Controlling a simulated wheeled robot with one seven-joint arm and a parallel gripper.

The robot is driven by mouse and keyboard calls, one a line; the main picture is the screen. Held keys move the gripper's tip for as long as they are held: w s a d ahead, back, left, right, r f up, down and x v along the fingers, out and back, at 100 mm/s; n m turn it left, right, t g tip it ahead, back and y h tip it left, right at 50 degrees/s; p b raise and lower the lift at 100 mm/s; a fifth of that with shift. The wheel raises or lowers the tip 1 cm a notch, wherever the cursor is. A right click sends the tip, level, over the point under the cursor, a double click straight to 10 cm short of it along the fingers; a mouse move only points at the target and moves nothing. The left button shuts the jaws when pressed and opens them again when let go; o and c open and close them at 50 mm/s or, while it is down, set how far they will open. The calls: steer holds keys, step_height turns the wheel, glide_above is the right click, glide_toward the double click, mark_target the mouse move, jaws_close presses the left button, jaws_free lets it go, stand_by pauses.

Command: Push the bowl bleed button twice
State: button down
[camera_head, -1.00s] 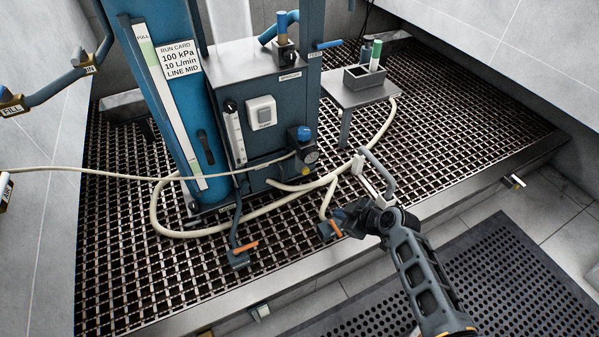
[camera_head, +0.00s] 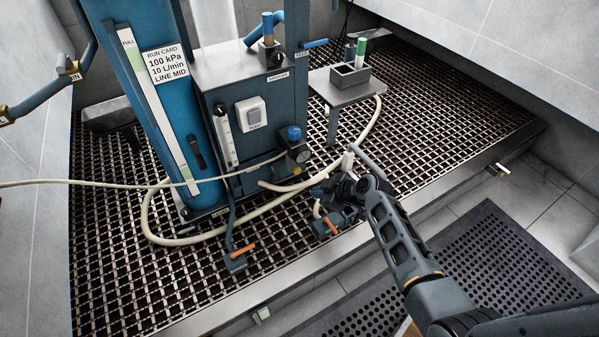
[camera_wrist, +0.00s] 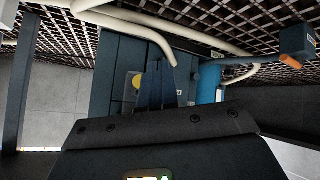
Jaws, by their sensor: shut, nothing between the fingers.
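The regulator unit (camera_head: 291,152) with a blue knob (camera_head: 294,133) and a round gauge (camera_head: 302,156) sits at the cabinet's lower right front. A small yellow spot (camera_head: 297,171) shows under the gauge. In the wrist view a round yellow disc (camera_wrist: 137,81), apparently the bleed button, shows just left of my fingers, partly covered by them. My gripper (camera_wrist: 155,85) is shut and empty, its tips towards the cabinet front. In the head view my gripper (camera_head: 322,193) is low, below and right of the regulator. I cannot tell whether it touches anything.
A pale hose (camera_head: 225,233) loops over the grating near my gripper. Two valves with orange handles (camera_head: 243,250) stand at the front. A small side table (camera_head: 345,95) is at the right of the cabinet (camera_head: 215,90). Open grating lies to the right.

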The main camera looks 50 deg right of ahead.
mark_target(297, 171)
steer(key=w+d+b, duration=0.1)
steer(key=w+b, duration=0.1)
steer(key=w, duration=0.4)
steer(key=shift+w+d, duration=0.2)
stand_by(1.9)
steer(key=shift+w+d+f+b, duration=0.1)
steer(key=shift+w+d+b, duration=0.05)
steer(key=shift+w+b, duration=0.3)
steer(key=shift+w+d+b, duration=0.15)
steer(key=shift+w+b, duration=0.25)
steer(key=shift+w, duration=0.05)
stand_by(0.9)
steer(key=shift+s, duration=0.1)
steer(key=shift+s+a+p, duration=0.25)
steer(key=shift+s+p, duration=0.15)
steer(key=shift+s, duration=0.4)
